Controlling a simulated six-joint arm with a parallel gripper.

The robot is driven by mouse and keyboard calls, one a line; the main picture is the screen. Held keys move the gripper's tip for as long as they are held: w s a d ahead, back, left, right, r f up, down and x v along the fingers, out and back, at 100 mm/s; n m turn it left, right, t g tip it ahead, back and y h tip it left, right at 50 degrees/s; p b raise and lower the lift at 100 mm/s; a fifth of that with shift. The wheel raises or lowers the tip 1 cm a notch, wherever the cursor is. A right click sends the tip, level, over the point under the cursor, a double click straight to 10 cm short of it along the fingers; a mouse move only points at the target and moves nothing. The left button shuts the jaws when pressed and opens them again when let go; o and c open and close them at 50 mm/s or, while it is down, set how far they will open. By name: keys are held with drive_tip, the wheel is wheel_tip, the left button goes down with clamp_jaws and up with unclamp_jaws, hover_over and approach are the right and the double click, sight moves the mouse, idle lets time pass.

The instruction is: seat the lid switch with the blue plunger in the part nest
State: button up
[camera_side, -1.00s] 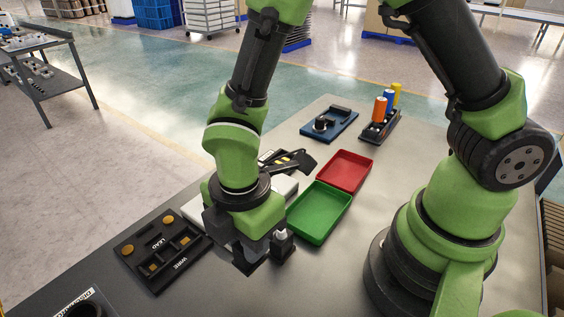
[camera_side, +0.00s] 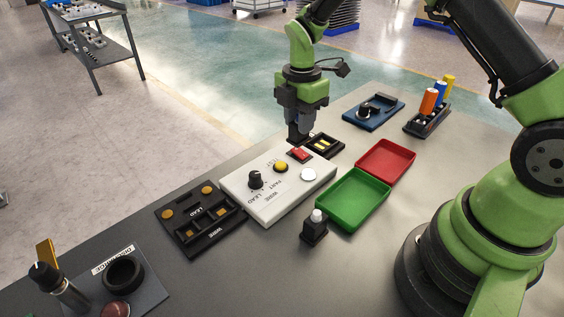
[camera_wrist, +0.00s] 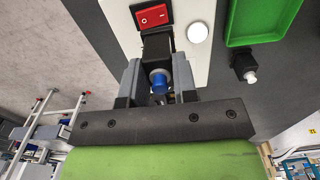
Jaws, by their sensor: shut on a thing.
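In the wrist view, my gripper (camera_wrist: 158,88) is shut on a black lid switch, whose blue plunger (camera_wrist: 158,82) shows between the fingers. In the side view, my gripper (camera_side: 298,128) points down just behind the white panel's red rocker switch. The held switch is low there, mostly hidden by the fingers. A black block with yellow strips (camera_side: 325,146), which looks like the part nest, lies right beside the gripper. I cannot tell whether the held switch touches it. A second lid switch with a white plunger (camera_side: 314,228) stands upright on the table; it also shows in the wrist view (camera_wrist: 245,68).
The white panel (camera_side: 245,205) carries a knob and buttons; its red rocker (camera_wrist: 152,15) is close to my fingers. Green (camera_side: 350,200) and red (camera_side: 385,160) trays lie to the right. A black WIRE/LEAD fixture (camera_side: 190,237) lies left.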

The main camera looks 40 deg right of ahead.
hover_over(323, 145)
drive_tip(key=shift+w+f, duration=0.1)
drive_tip(key=shift+f, duration=2.25)
drive_tip(key=shift+f, duration=0.95)
drive_tip(key=o, duration=1.4)
drive_tip(key=shift+r, duration=0.1)
drive_tip(key=shift+r, duration=3.4)
